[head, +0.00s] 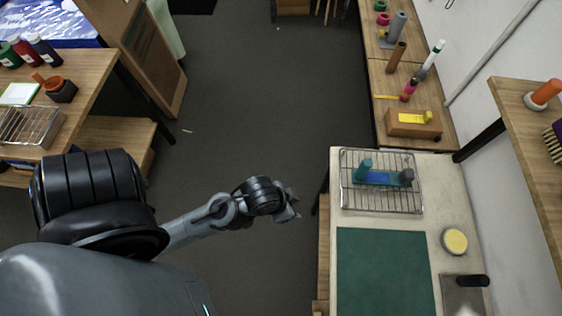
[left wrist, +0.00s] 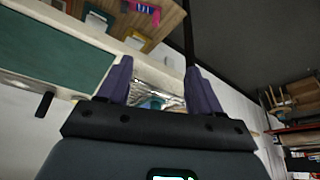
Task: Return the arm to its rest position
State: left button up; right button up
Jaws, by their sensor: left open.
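My left arm (head: 195,222) comes in from the left in the head view and stretches toward the middle. Its gripper (head: 289,205) is over the dark floor, a little left of the pale worktable, and holds nothing that I can see. In the left wrist view the two purple fingers of the left gripper (left wrist: 158,82) stand apart with a clear gap. Beyond the gap, a wire rack shows, partly hidden by the gripper body. My right gripper is in neither view.
The pale worktable bears a wire rack (head: 346,206) with a blue and teal tool (head: 380,178), a green mat (head: 385,270) and a round yellow-topped item (head: 454,241). A wooden table (head: 92,66) with bottles stands at left.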

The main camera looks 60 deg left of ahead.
pick_arm(q)
jog(key=shift+s+a+r+g, duration=0.15)
jog(key=shift+s+a+g, duration=0.1)
jog(key=shift+s, duration=0.35)
jog(key=shift+s+a+r+g, duration=0.1)
jog(key=shift+s+a+g, duration=0.15)
jog(key=shift+s, duration=0.35)
jog(key=shift+d+r, duration=0.1)
notch_tip(320, 180, up, 15)
jog(key=p, duration=1.5)
jog(key=shift+r, duration=0.2)
